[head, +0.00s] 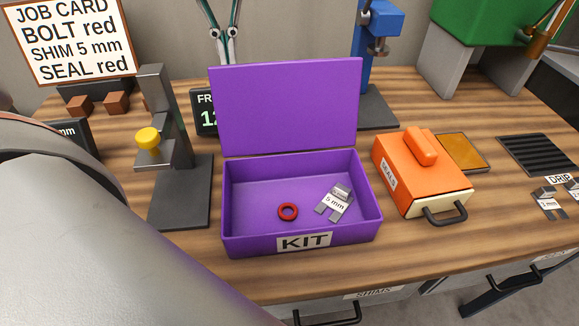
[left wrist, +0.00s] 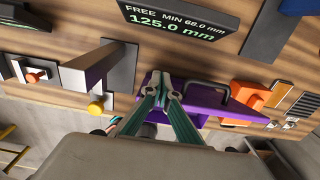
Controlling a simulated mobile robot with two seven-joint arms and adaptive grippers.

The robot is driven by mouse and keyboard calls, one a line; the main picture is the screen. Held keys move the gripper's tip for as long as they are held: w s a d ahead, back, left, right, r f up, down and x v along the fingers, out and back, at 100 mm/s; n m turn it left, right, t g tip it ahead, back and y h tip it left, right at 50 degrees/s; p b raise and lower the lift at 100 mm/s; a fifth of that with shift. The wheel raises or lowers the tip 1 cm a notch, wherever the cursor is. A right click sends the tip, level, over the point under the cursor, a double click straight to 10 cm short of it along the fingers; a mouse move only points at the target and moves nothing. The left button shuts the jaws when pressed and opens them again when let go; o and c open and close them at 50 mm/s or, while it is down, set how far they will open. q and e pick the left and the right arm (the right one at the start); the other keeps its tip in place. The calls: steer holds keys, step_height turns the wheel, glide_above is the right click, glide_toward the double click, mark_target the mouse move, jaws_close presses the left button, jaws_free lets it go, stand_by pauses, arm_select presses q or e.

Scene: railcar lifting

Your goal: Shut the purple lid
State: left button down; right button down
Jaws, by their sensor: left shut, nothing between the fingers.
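The purple kit box (head: 300,240) stands on the bench with its purple lid (head: 287,105) raised, leaning slightly back. A red ring (head: 288,211) and a 5 mm shim (head: 333,202) lie inside. My left gripper (head: 225,58) is behind the lid, near its upper left; the lid's top edge hides the fingertips. In the left wrist view the green fingers (left wrist: 163,80) are together and empty, in front of purple surface (left wrist: 210,107); I cannot tell if they touch it. My right gripper is out of view.
A dark stand with a yellow knob (head: 148,138) is left of the box, a display (head: 205,112) partly behind the lid. A blue press (head: 378,30) stands behind, an orange seals box (head: 405,180) to the right. My left arm covers the lower left.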

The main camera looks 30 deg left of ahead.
arm_select(q)
steer(key=shift+s+d, duration=0.15)
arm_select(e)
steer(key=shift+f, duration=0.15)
